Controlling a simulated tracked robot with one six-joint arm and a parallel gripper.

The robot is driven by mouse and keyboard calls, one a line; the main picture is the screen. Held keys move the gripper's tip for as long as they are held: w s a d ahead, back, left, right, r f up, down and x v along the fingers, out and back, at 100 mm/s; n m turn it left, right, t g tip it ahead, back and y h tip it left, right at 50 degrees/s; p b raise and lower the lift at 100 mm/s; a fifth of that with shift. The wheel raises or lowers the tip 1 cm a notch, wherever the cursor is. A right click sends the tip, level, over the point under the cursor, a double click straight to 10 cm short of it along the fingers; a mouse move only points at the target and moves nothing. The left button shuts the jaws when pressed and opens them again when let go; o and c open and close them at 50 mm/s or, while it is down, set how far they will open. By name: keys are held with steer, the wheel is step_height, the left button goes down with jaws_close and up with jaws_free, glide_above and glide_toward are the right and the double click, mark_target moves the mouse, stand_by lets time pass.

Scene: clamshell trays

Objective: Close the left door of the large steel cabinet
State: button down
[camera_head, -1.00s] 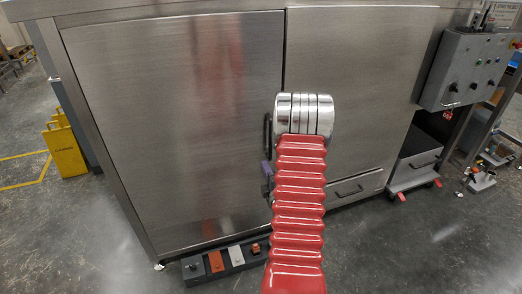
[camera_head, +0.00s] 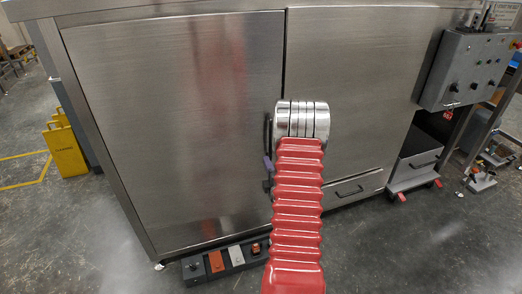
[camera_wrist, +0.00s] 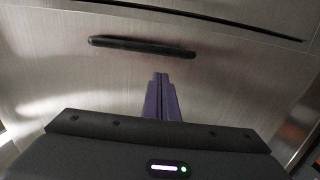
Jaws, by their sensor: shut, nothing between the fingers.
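The large steel cabinet's left door (camera_head: 170,130) is a wide brushed-metal panel. It looks flush or nearly flush with the cabinet front; I cannot tell whether a small gap remains at its right edge. Its dark bar handle (camera_head: 267,132) is partly hidden by my arm and shows whole in the wrist view (camera_wrist: 140,46). My gripper (camera_wrist: 161,78) has purple fingers held together and empty, pointing at the door just beside the handle. I cannot tell whether the fingertips touch the door. In the head view only a bit of my gripper (camera_head: 268,163) shows past my arm.
The right door (camera_head: 360,80) is beside the seam, with a drawer (camera_head: 355,189) below it. A grey control box (camera_head: 470,70) is at the right. A yellow sign (camera_head: 66,150) stands at the left. A low dark strip with coloured pedals (camera_head: 225,260) lies under the left door.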

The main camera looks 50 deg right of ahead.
mark_target(260, 144)
steer(key=x, duration=0.9)
steer(key=shift+w+d, duration=0.2)
steer(key=shift+w, duration=0.1)
